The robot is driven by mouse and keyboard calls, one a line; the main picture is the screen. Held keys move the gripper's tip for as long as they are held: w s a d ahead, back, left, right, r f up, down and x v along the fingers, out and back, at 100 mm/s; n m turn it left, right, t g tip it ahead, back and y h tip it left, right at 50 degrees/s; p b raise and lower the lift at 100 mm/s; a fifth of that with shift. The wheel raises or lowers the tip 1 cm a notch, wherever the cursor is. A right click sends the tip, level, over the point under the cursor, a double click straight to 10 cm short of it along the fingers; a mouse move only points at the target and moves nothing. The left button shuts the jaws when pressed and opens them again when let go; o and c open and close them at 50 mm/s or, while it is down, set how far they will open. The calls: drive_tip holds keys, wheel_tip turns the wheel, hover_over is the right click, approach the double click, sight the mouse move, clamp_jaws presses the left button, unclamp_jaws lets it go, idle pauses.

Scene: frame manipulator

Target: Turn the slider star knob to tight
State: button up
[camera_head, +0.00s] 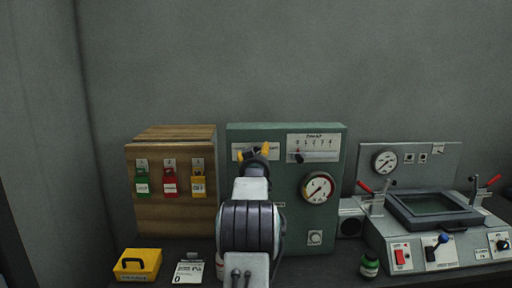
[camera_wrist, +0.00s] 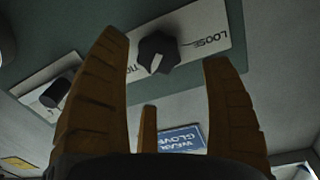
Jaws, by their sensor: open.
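The black star knob (camera_wrist: 158,52) sits on a white plate (camera_wrist: 200,32) in the wrist view. The plate reads LOOSE on the right; the wording at the left is partly covered and looks like TIGHT. A white mark on the knob points downward in that view, to neither word clearly. My gripper (camera_head: 253,151) is open in front of the green panel (camera_head: 285,225). Its yellow fingers show on either side of the knob in the wrist view; contact cannot be told. In the head view my gripper hides the knob.
A slider handle (camera_head: 299,157) with a scale is right of my gripper, and a round gauge (camera_head: 317,187) is below it. A wooden board with coloured tags (camera_head: 170,183) stands left. A grey machine (camera_head: 432,215) with levers stands right. A yellow box (camera_head: 137,263) and green jar (camera_head: 369,265) are in front.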

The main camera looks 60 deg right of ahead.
drive_tip(key=shift+p+x, duration=1.1)
drive_tip(key=shift+x, duration=1.15)
drive_tip(key=shift+c, duration=0.3)
drive_tip(key=shift+r, duration=0.15)
drive_tip(key=c, duration=1.1)
